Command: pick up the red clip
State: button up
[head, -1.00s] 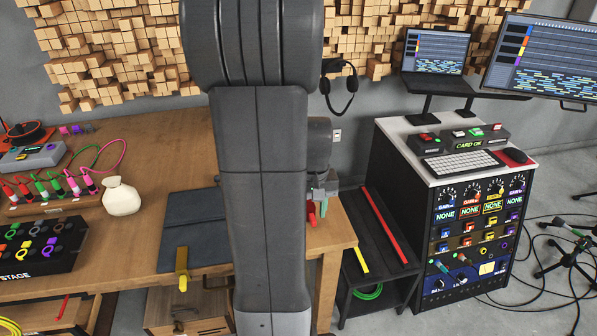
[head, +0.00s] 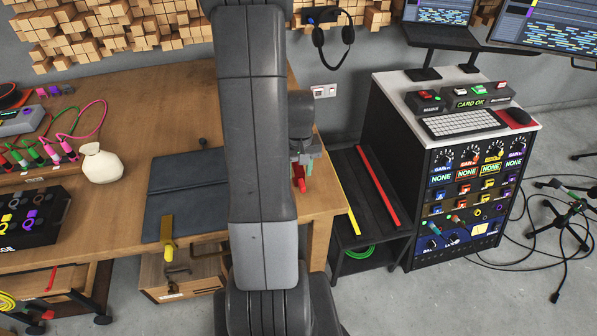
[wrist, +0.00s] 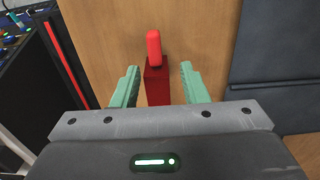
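In the wrist view my gripper (wrist: 159,67) is open. Its two green fingers are on either side of the clip, with a gap on both sides. In the head view the red clip (head: 299,179) is small near the table's right end, just below my gripper (head: 306,167), and my arm hides part of that area.
A dark mat (head: 177,188) lies left of my arm, with a yellow clip-like tool (head: 168,235) at the table's front edge. A white pouch (head: 102,163) stands further left. A low black shelf (head: 357,200) with red and yellow bars stands beside the table, then a control cabinet (head: 467,190).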

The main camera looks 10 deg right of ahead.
aim_at(301, 179)
jog(key=shift+s+d+f, duration=0.1)
jog(key=shift+d+f, duration=0.05)
jog(key=shift+f, duration=1.15)
jog(key=shift+d+f, duration=0.15)
jog(key=shift+f, duration=1.15)
jog(key=shift+c, duration=0.2)
jog(key=c, duration=0.8)
jog(key=shift+o, duration=0.2)
